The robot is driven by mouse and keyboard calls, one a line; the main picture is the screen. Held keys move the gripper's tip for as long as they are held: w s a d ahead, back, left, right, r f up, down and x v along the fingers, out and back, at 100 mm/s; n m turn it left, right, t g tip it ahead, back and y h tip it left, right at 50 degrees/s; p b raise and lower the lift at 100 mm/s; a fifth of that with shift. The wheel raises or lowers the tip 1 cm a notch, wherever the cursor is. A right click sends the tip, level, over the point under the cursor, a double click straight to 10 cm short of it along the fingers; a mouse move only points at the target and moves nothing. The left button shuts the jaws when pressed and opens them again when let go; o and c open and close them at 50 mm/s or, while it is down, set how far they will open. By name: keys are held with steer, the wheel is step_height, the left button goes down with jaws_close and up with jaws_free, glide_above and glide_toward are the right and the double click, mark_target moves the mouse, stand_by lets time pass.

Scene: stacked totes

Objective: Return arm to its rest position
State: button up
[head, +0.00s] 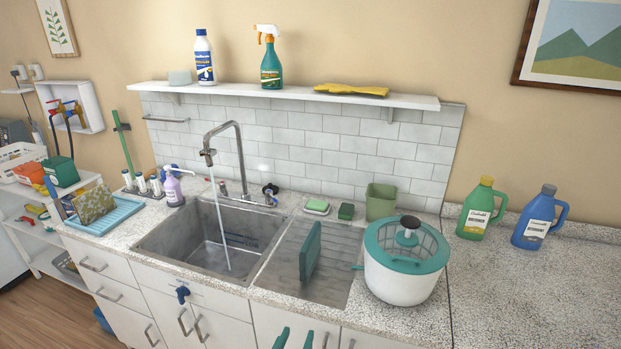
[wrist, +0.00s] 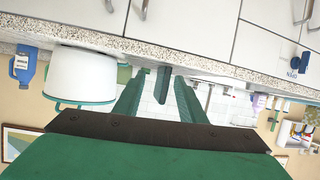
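My gripper (head: 295,339) shows at the bottom edge of the head view as two green fingertips set apart, in front of the cabinet doors and below the counter's front edge. In the upside-down wrist view my gripper (wrist: 159,78) has its two green fingers spread, with nothing held. A teal board (head: 310,251) stands upright on the drainboard, apart from the fingers. The same board (wrist: 163,86) shows between the fingers in the wrist view, beyond them. The rest of my arm is out of the head view.
Water runs from the faucet (head: 238,160) into the sink (head: 181,234). A white and teal salad spinner (head: 403,281) stands right of the drainboard, near the counter's front edge. Green (head: 482,209) and blue (head: 538,219) jugs stand farther right. The right counter's front is clear.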

steer(key=s+f+n+y, duration=0.3)
steer(key=s+f, duration=0.8)
steer(key=s, duration=0.4)
steer(key=s+d+r+t, duration=0.1)
steer(key=s, duration=0.8)
steer(key=s+d+r+m+t, duration=0.1)
steer(key=s+d, duration=0.1)
steer(key=s, duration=0.8)
steer(key=shift+s+d, duration=0.15)
steer(key=shift+s, duration=0.1)
steer(key=shift+r, duration=0.1)
